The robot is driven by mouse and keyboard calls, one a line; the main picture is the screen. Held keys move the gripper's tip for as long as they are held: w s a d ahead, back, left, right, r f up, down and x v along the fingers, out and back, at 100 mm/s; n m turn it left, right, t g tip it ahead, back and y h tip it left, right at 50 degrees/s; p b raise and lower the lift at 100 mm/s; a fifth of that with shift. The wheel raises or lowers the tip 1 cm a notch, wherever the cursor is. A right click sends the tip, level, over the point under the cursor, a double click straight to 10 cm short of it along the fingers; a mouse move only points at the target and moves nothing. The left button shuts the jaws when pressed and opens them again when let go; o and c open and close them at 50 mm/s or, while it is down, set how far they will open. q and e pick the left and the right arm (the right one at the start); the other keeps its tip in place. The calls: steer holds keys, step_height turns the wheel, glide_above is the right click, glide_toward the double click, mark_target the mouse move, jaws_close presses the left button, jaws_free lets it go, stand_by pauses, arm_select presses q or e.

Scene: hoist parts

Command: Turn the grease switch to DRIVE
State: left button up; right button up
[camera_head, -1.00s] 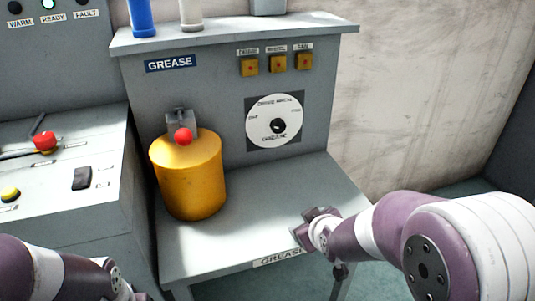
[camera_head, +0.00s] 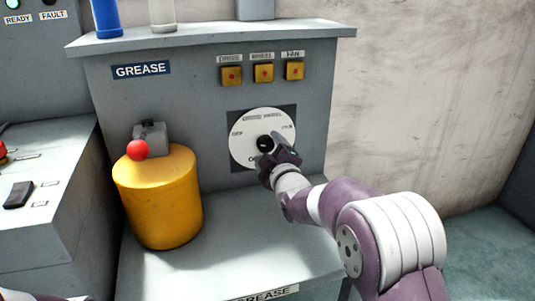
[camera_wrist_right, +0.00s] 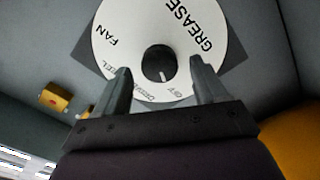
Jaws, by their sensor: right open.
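The grease switch is a round white dial (camera_head: 247,128) with a black knob (camera_head: 264,143) on the grey cabinet front. In the right wrist view the dial (camera_wrist_right: 195,60) shows GREASE, FAN, OFF and a partly hidden DRIVE label. The black knob (camera_wrist_right: 159,58) has a white mark pointing down in that view, roughly between OFF and DRIVE. My right gripper (camera_head: 270,153) is open at the dial, its fingers on either side of the knob in the wrist view. Contact cannot be told. My left gripper is out of view.
A yellow drum (camera_head: 160,200) with a red ball-topped lever (camera_head: 137,150) stands left of the dial on the grey shelf (camera_head: 230,240). Three yellow buttons (camera_head: 263,73) sit above the dial. The shelf right of the drum is bare.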

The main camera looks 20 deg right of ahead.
steer(key=shift+w, duration=0.8)
steer(key=c, duration=1.1)
steer(key=shift+o, duration=0.2)
steer(key=m, duration=0.4)
steer(key=shift+r, duration=0.1)
steer(key=shift+m+p, duration=0.45)
steer(key=shift+m, duration=1.85)
